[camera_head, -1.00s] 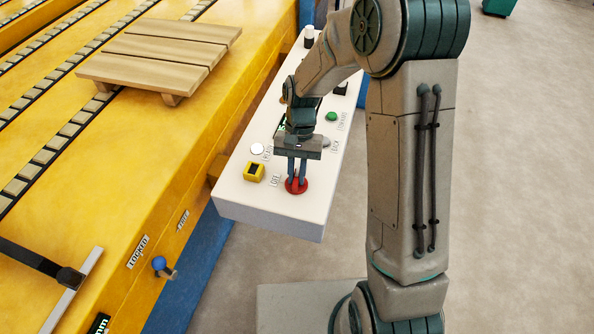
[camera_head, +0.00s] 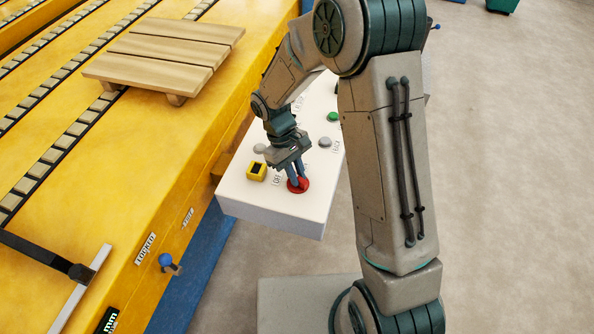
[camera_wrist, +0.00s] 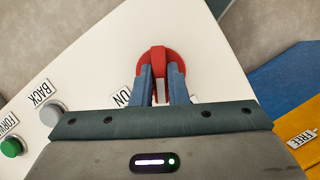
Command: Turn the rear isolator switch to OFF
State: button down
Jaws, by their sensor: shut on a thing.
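The isolator switch is a red round knob (camera_head: 298,187) with a raised grip bar, near the front end of the white control panel (camera_head: 265,203). It also shows in the wrist view (camera_wrist: 158,58), with its bar between my fingers. My gripper (camera_head: 297,178) comes down from above, and its two blue fingers (camera_wrist: 160,85) are shut on the bar. In the wrist view the bar runs nearly in line with the picture's upright. An "OFF" label lies left of the knob in the head view. An "ON" label, partly hidden, shows left of my finger in the wrist view.
The yellow conveyor (camera_head: 190,160) with a wooden pallet (camera_head: 165,55) stands left.

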jog(key=n+t, duration=0.1)
jog(key=n, duration=0.1)
jog(key=n+h, duration=0.1)
jog(key=n, duration=0.2)
jog(key=shift+s+a+n+t, duration=0.1)
jog(key=shift+n+t, duration=0.2)
jog(key=shift+t, duration=0.1)
dwell(0.4)
jog(key=c, duration=1.4)
grip_release()
jog(key=shift+c, duration=0.2)
jog(key=p+v, duration=0.1)
jog(key=v, duration=1.2)
jog(key=shift+a+r, duration=0.3)
jog(key=shift+r, duration=0.05)
